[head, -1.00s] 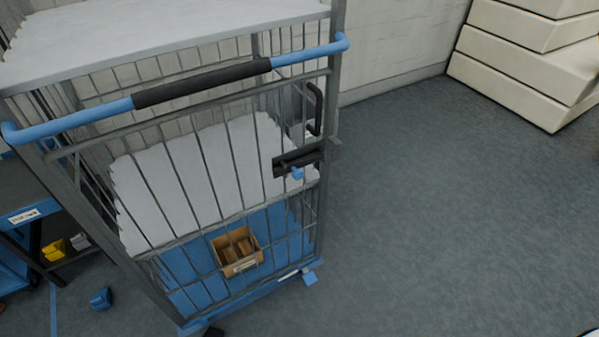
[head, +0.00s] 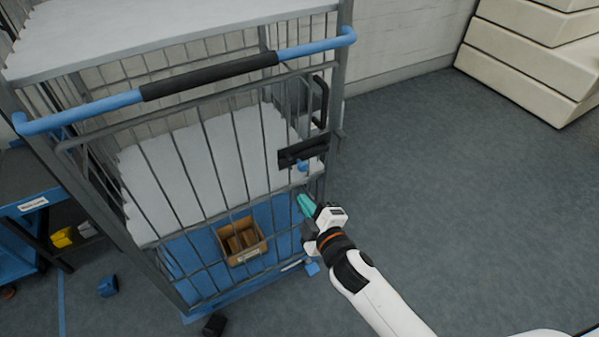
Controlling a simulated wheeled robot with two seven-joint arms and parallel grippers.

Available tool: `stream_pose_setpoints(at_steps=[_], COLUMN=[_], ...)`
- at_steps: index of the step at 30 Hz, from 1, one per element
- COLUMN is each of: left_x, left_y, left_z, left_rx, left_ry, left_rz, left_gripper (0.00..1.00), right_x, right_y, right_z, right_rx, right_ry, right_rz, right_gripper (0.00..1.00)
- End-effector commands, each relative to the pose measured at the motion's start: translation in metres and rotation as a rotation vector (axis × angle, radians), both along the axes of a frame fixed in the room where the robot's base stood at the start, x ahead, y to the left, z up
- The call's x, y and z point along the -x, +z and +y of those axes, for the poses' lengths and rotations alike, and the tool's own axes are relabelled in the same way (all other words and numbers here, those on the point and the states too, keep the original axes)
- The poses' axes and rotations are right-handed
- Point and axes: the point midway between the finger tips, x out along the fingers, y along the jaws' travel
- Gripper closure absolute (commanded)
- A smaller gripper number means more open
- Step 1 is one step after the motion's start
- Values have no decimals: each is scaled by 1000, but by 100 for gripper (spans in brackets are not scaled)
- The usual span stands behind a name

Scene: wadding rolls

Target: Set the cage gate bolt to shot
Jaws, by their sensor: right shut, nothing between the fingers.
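The cage gate (head: 170,170) is a grey barred panel on the front of a roll cage. Its bolt shows as a dark plate (head: 292,153) at the gate's right edge, with a small blue knob (head: 303,166) below it. I cannot tell the bolt's exact position at this size. My right gripper (head: 302,200), with teal fingers, is shut and empty. In the picture it is just below the blue knob, apart from it, in front of the gate's right side. My left gripper is not in view.
A blue push bar (head: 310,48) with a black grip crosses the cage above the gate. A cardboard box (head: 241,240) sits inside on the blue base. A blue cart (head: 20,230) stands at left. Cream blocks (head: 520,70) are at the upper right. The floor (head: 430,190) right of the cage is clear.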

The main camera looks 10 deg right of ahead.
Motion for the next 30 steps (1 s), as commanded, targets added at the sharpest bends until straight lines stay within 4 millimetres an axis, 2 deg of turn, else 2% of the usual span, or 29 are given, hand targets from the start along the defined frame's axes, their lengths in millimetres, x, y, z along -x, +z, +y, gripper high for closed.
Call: stream_pose_setpoints(at_steps=[3,11,16,20,30], left_x=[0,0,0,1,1], left_y=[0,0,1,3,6], left_z=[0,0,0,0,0], left_rx=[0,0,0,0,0], left_ry=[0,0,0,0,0], left_rz=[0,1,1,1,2], left_gripper=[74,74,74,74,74], right_x=[0,0,-11,-32,-101], right_y=[9,8,8,7,-2], right_z=[1,1,4,9,26], right_rx=[6,5,3,4,2], right_ry=[4,3,3,3,4], right_rz=[-20,-18,-19,-20,-18], right_gripper=[100,100,100,100,100])
